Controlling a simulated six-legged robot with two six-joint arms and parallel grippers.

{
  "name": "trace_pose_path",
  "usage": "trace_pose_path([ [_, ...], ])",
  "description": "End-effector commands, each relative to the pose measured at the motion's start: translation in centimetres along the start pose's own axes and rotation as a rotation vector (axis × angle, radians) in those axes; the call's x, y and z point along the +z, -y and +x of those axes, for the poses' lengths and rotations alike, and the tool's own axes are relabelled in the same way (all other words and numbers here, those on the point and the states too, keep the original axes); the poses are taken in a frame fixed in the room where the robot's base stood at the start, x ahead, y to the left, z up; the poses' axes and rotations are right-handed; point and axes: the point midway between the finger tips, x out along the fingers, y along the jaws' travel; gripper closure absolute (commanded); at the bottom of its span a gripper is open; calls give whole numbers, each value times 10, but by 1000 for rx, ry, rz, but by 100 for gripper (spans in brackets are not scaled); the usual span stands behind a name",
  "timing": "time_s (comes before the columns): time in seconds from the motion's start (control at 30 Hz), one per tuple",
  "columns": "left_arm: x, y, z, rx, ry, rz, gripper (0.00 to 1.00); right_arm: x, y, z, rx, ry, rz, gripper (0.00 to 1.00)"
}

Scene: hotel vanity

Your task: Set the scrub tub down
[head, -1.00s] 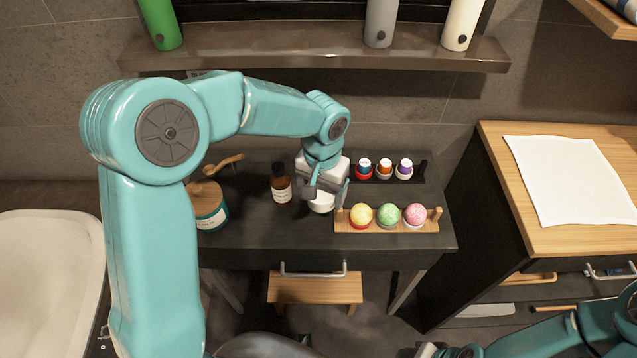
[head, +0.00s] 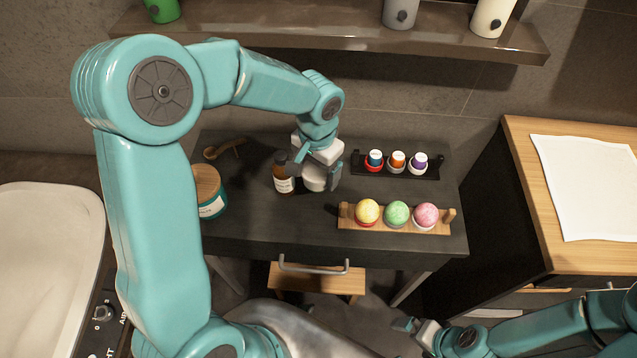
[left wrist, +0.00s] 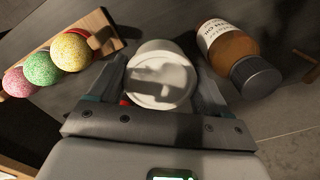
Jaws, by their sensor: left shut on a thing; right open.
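The scrub tub (head: 315,180) is a small white round tub. My left gripper (head: 319,172) is shut on it from above, one finger on each side. In the left wrist view the tub (left wrist: 160,76) sits between the fingers, its pale round lid towards the camera. It is upright or nearly so, low at the dark vanity top (head: 270,232), just right of the amber bottle (head: 285,182). I cannot tell whether its base touches the top. My right gripper (head: 412,327) is open and empty at the lower right, away from the vanity top.
A wooden rack (head: 392,225) with three bath balls stands right of the tub. A dark rack (head: 438,176) with three small capped pots is behind it. A wooden-lidded jar (head: 210,192) and a wooden scoop (head: 226,148) are at left. The front middle is clear.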

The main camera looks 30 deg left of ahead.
Motion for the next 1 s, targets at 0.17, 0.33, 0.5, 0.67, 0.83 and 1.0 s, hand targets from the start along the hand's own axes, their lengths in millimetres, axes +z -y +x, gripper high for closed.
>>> trace_pose_path([
  [0.17,-1,0,19,0,0,-1,56,0,-1,2,0,0,0,0],
  [0.33,-2,0,47,0,3,-1,56,0,-2,4,0,0,0,0],
  [0.5,-4,0,61,0,0,-1,56,0,-2,5,0,0,0,0],
  [0.67,-5,0,61,0,-2,-1,56,0,-2,5,0,0,0,0],
  [0.83,-5,0,65,0,-1,-1,56,0,-3,9,0,0,0,0],
  [1.0,-4,0,64,0,-1,-1,12,0,-3,8,0,0,0,0],
])
